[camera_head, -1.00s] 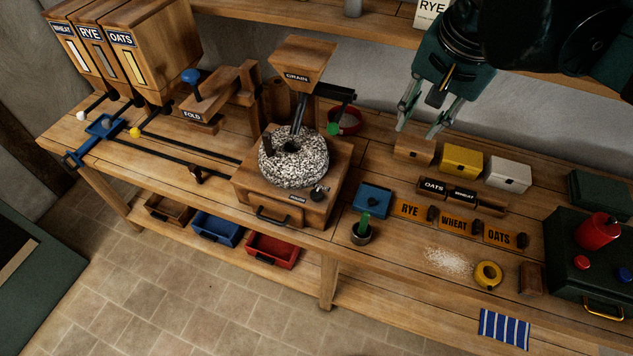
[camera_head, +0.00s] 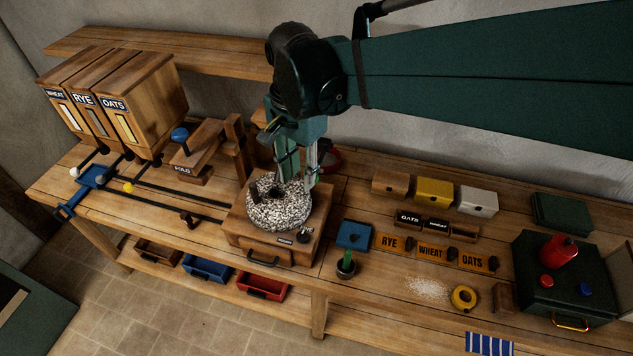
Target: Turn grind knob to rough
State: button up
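The grind knob (camera_head: 304,235) is a small dark knob on the front right of the wooden mill box (camera_head: 268,240), beside a small dark label (camera_head: 286,240) too small to read. The speckled round millstone (camera_head: 278,208) sits on top of the box. My gripper (camera_head: 299,176) points down at the back right of the millstone, above and behind the knob and apart from it. Its two fingers are spread, with nothing seen between them. I cannot tell whether a fingertip touches the stone.
A blue box (camera_head: 354,235) and a small pot with a green handle (camera_head: 346,267) stand right of the mill. A drawer handle (camera_head: 264,258) is on the mill's front. RYE, WHEAT and OATS plates (camera_head: 433,252) lie further right. A FOLD-labelled wooden stand (camera_head: 195,172) is at left.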

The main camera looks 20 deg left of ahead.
send_over(302, 235)
notch_tip(302, 235, down, 18)
jog(key=shift+f, duration=0.1)
dwell(0.5)
jog(key=shift+f, duration=3.85)
jog(key=shift+c, duration=0.7)
jog(key=c, duration=0.5)
